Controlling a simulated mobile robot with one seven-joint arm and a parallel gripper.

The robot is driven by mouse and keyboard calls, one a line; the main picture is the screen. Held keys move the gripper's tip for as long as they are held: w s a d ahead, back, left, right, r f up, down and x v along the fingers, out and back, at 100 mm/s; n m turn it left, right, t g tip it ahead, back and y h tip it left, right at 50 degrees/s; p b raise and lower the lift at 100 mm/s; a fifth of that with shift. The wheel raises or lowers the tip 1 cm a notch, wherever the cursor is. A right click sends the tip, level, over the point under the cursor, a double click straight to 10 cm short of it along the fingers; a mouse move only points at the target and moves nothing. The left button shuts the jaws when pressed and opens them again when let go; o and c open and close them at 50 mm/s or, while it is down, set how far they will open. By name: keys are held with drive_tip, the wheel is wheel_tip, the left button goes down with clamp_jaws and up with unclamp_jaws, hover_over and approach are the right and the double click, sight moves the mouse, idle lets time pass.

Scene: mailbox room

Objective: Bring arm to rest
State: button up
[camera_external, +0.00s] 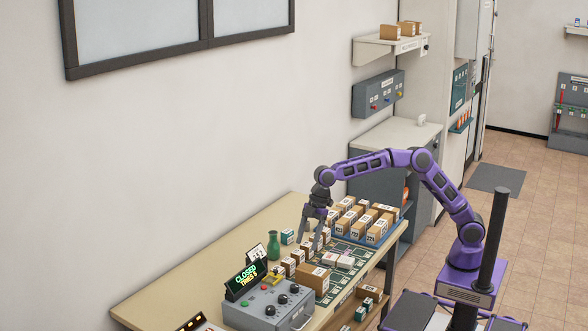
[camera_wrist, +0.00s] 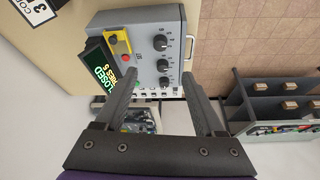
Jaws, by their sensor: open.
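My gripper (camera_external: 311,233) hangs from my purple arm over the wooden table (camera_external: 170,290), fingers pointing down among small boxes. In the wrist view my gripper (camera_wrist: 161,88) has its two dark fingers spread apart, with nothing between the tips. Beyond the tips is the grey control box (camera_wrist: 160,52) with black knobs and a green-lit sign. The arm reaches out from my base, raised and bent at the elbow.
Numbered cardboard boxes (camera_external: 376,224) stand at the table's right end. A grey cabinet (camera_external: 375,182) is behind. Tiled floor (camera_external: 545,225) on the right is clear.

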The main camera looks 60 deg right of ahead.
drive_tip(key=shift+d+r, duration=0.25)
drive_tip(key=shift+r, duration=0.3)
